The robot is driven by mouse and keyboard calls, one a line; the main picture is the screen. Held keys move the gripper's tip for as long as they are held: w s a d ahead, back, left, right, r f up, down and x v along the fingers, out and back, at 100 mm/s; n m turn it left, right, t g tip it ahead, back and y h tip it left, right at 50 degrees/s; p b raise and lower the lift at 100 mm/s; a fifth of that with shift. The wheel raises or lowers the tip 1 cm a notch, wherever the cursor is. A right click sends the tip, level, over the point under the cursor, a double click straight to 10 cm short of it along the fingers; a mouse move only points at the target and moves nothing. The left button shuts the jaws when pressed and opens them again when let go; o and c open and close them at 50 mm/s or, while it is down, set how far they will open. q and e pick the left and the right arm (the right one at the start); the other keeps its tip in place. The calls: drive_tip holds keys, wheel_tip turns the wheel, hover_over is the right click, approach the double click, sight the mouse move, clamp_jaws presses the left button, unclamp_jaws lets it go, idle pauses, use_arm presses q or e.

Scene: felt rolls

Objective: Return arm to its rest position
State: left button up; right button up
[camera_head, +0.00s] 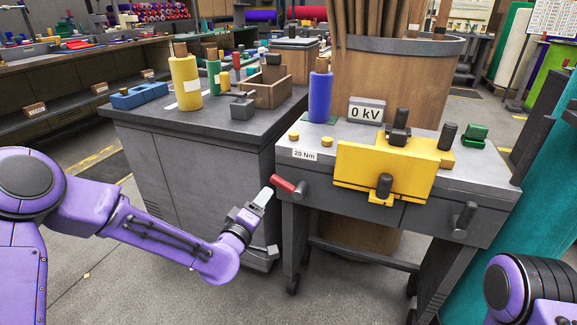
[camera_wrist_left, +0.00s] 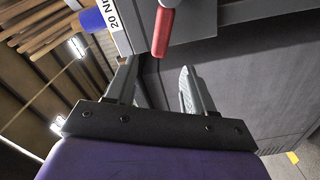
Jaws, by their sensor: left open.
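My left arm is purple and comes in from the left in the head view. Its gripper (camera_head: 264,197) is in front of the gap between the grey cabinet and the workbench, just left of the red-handled lever (camera_head: 287,186). In the left wrist view the two grey fingers (camera_wrist_left: 157,85) stand apart with nothing between them. The red handle also shows in the wrist view (camera_wrist_left: 163,30), beyond the fingertips and apart from them. Of my right arm only a purple link shows at the lower right of the head view; its gripper is out of view.
The workbench (camera_head: 465,190) carries a yellow fixture (camera_head: 368,172), a blue roll (camera_head: 320,97), a "0 kV" sign (camera_head: 366,112) and a "20 Nm" label (camera_head: 304,154). The grey cabinet (camera_head: 200,170) holds yellow and green rolls and a wooden box (camera_head: 268,88). Floor at the lower middle is clear.

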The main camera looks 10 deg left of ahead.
use_arm(q)
drive_tip(key=s+a+f+m+g+y, duration=0.15)
drive_tip(key=s+f+g, duration=0.25)
drive_tip(key=s+f, duration=0.6)
drive_tip(key=s+a+f+g+y, duration=0.25)
drive_tip(key=s+f+g, duration=0.35)
drive_tip(key=f, duration=0.7)
drive_tip(key=s+a+f+m+g+y, duration=0.15)
drive_tip(key=s+a+f, duration=0.25)
drive_tip(key=s, duration=0.8)
drive_tip(key=s+a+f+m+g+y, duration=0.1)
drive_tip(key=s+a+f+m+g, duration=0.25)
drive_tip(key=s, duration=0.75)
wheel_tip(320, 180, up, 18)
drive_tip(key=n+p, duration=0.2)
drive_tip(key=p, duration=1.7)
drive_tip(key=shift+w+r+p, duration=0.15)
drive_tip(key=shift+r+p, duration=0.05)
drive_tip(key=shift+p, duration=0.1)
